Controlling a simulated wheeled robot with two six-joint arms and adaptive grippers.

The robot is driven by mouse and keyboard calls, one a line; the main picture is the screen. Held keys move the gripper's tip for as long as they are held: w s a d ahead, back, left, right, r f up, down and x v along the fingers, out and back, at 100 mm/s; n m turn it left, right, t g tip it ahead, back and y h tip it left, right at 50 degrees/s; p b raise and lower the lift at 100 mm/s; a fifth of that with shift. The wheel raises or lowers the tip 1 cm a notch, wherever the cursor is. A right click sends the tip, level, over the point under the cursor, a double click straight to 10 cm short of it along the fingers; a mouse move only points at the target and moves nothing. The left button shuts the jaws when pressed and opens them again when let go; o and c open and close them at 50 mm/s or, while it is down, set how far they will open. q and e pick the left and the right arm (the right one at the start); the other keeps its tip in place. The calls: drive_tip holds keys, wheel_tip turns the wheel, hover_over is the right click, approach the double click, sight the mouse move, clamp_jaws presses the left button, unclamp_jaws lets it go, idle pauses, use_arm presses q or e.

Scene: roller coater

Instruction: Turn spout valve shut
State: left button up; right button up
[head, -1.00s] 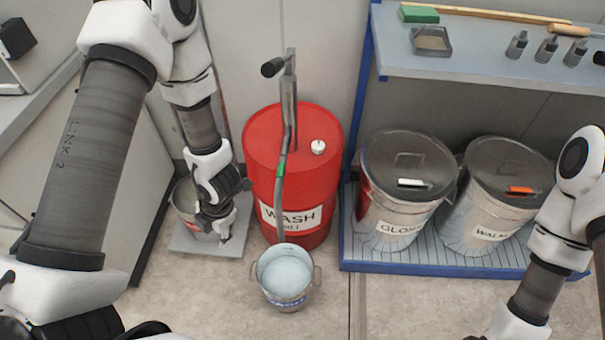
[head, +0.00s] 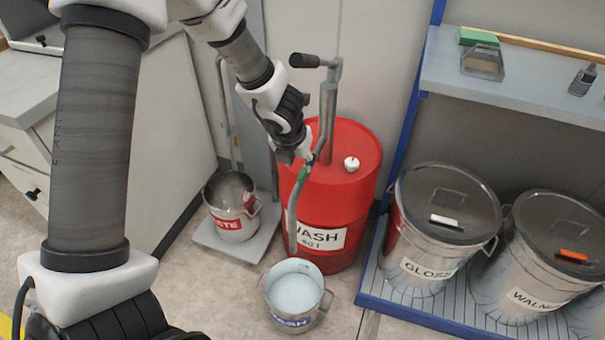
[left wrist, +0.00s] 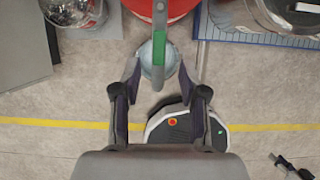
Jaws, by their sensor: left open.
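The green spout valve (head: 303,173) sits on the grey curved spout (head: 291,222) of the pump on the red wash drum (head: 350,200). The green piece also shows in the left wrist view (left wrist: 160,45), between and just beyond the fingertips. My left gripper (head: 298,156) is open and close to the spout near the valve; I cannot tell whether it touches. In the left wrist view, its two dark fingers (left wrist: 158,75) stand apart with the spout centred ahead. The wash bucket (head: 296,297) stands under the spout and holds pale liquid. My right gripper is out of view.
The pump handle (head: 312,61) sticks out above the drum. A waste bucket (head: 232,205) stands on a grey plate at left. Gloss (head: 436,230) and walnut (head: 550,255) cans stand on a blue-edged rack at right, under a shelf (head: 512,92).

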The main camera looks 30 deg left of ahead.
sight(302, 173)
use_arm(q)
drive_tip(key=b+x, duration=0.1)
drive_tip(key=x, duration=0.4)
drive_tip(key=shift+f, duration=0.1)
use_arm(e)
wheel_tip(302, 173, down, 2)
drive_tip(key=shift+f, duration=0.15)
use_arm(q)
clamp_jaws()
